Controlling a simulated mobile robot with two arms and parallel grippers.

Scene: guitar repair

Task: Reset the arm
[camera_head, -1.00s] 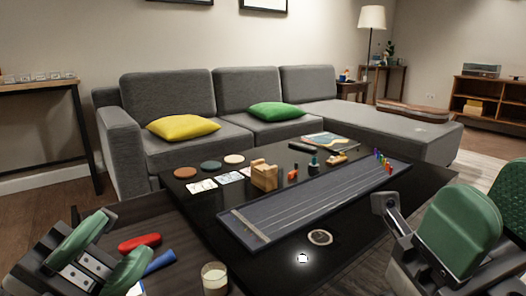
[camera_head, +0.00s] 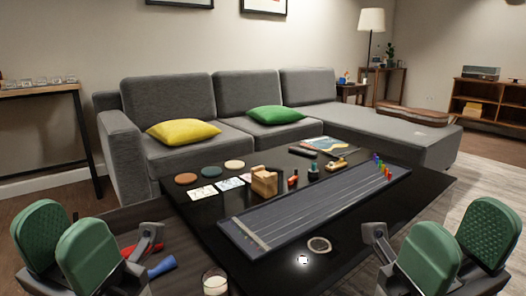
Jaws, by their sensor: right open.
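My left gripper (camera_head: 66,245) is at the lower left in the head view, with two green pads standing apart and nothing seen between them. My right gripper (camera_head: 460,245) is at the lower right, open and empty, its green pads also apart. Both are raised in front of the black coffee table (camera_head: 330,255), clear of the things on it. The lower parts of both arms are cut off by the picture's bottom edge.
A long grey stringed board (camera_head: 310,212) lies across the table. A wooden block holder (camera_head: 264,182), coasters (camera_head: 210,171) and small tools stand behind it. A glass (camera_head: 215,281), blue-handled tool (camera_head: 162,266) and red tool (camera_head: 128,250) are near the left gripper. A sofa (camera_head: 170,95) stands behind.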

